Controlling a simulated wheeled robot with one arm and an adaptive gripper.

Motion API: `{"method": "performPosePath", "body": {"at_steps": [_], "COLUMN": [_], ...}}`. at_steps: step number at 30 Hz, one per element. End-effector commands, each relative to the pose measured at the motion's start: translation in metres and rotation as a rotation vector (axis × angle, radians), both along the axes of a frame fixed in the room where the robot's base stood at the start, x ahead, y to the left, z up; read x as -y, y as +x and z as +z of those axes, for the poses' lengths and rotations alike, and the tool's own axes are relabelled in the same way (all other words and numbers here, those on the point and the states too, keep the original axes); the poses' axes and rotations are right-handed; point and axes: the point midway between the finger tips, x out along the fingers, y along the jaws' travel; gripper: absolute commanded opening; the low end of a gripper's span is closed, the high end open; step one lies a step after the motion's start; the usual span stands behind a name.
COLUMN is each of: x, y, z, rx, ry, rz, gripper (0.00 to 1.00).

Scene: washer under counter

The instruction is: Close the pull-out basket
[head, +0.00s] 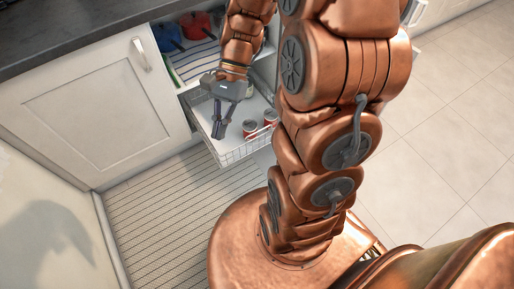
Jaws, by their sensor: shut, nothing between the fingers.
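The pull-out basket (228,155) is a white wire basket low in the open cabinet, standing out past the cabinet front. Two red cans (250,127) stand in it. My gripper (217,136) is dark grey, points down and is shut and empty. It appears over the left front part of the basket; I cannot tell whether it touches the wire. My arm hides the right part of the basket.
Above the basket, a shelf holds a striped cloth (197,62), a blue pot (167,36) and a red pot (196,24). A white cabinet door (85,95) is at the left. A ribbed mat (160,215) lies on the floor. Tiled floor (450,130) at the right is clear.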

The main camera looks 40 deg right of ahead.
Motion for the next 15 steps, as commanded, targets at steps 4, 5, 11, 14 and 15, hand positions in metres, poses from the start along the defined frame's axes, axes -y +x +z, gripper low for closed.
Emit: {"method": "performPosePath", "body": {"at_steps": [4, 5, 11, 14, 15], "x": [0.013, 0.015, 0.038, 0.052, 0.057], "y": [0.024, 0.029, 0.058, 0.071, 0.075], "z": [-0.040, -0.047, -0.092, -0.117, -0.127], "rx": [-0.110, -0.133, -0.286, -0.365, -0.400], "ry": [0.059, 0.071, 0.153, 0.198, 0.217], "rz": [-0.178, -0.215, -0.445, -0.558, -0.602], "gripper": [0.00, 0.00, 0.00, 0.00, 0.00]}}
